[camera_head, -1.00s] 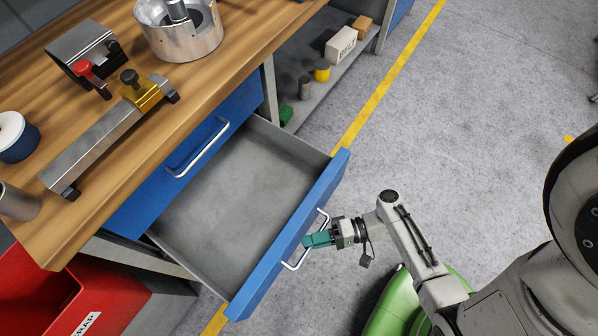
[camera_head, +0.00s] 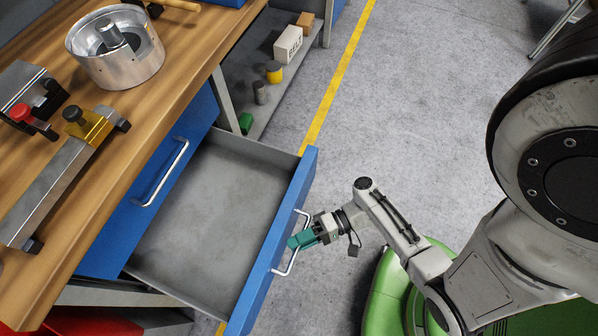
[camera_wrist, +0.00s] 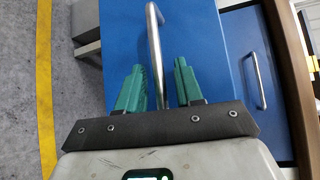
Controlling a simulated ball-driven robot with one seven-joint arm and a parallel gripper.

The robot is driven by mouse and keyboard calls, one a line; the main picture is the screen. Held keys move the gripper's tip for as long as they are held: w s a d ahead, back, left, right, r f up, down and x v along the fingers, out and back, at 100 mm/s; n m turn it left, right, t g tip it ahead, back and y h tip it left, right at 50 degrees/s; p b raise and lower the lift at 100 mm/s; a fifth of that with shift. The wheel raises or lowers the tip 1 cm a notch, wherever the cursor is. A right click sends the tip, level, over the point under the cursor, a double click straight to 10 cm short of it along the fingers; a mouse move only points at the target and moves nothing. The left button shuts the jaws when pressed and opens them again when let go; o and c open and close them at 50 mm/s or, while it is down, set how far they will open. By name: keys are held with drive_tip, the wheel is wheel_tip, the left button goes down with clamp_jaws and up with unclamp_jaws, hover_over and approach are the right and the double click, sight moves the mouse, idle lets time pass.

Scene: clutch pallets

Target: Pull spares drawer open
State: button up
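The blue-fronted spares drawer (camera_head: 210,215) stands well pulled out from under the bench; its grey inside looks empty. Its silver bar handle (camera_head: 288,268) is on the outer face. My gripper (camera_head: 296,241) is at the middle of this handle, with teal fingers. In the wrist view the handle (camera_wrist: 153,45) runs between the two spread fingertips (camera_wrist: 157,68), with a visible gap on each side. The gripper is open around the handle and not closed on it. The drawer's blue face (camera_wrist: 210,60) fills much of that view.
A second blue drawer with a silver handle (camera_head: 163,172) is shut beside it. The wooden bench top (camera_head: 150,110) holds a metal housing (camera_head: 118,68) and clamps. A low shelf carries a box labelled BELT (camera_head: 288,44) and cans. Grey floor with a yellow line (camera_head: 330,95) is clear.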

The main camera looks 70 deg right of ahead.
drive_tip(key=b+v, duration=0.1)
drive_tip(key=v, duration=0.9)
drive_tip(key=shift+s+d, duration=0.2)
drive_tip(key=shift+s, duration=0.05)
